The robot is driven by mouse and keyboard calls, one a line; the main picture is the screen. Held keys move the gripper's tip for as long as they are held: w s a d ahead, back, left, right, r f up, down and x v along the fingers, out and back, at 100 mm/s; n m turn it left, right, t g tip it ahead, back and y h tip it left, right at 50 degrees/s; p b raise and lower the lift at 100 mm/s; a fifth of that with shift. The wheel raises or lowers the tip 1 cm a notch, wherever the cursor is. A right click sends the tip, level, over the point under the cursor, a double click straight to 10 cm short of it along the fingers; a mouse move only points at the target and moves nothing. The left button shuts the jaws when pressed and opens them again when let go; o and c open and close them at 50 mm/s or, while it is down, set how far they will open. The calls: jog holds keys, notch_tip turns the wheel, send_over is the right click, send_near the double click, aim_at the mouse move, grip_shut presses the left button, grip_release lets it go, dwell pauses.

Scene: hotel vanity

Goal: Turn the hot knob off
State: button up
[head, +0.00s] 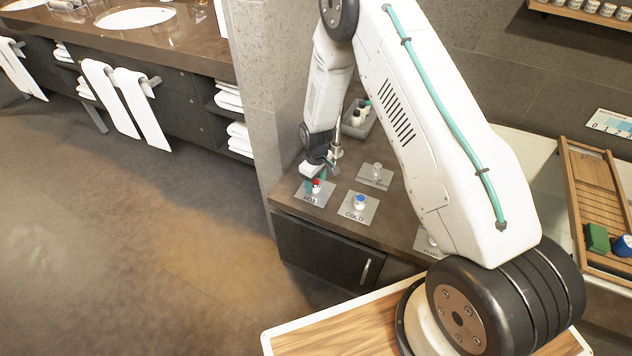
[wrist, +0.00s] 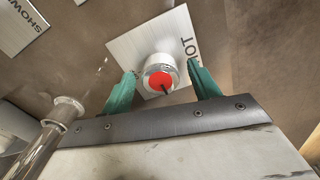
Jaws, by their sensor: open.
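The hot knob is a silver cylinder with a red cap (wrist: 161,79) and a dark pointer line. It stands on a metal plate marked HOT (wrist: 130,48), and it also shows in the head view as a small red-topped knob (head: 316,184) at the counter's front left. My gripper (wrist: 163,82) has its two green fingers apart, one on each side of the knob. Whether the fingers touch the knob I cannot tell. In the head view my gripper (head: 314,178) is just above the HOT plate and partly covers the knob.
The blue-topped cold knob (head: 360,202) is to the right on its own plate. Behind is another plate with a clear knob (head: 376,172). A metal spout or post (wrist: 45,135) stands close to my gripper at left. A tray of bottles (head: 359,120) is farther back.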

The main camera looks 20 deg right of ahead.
jog(key=shift+f, duration=0.3)
jog(key=c, duration=1)
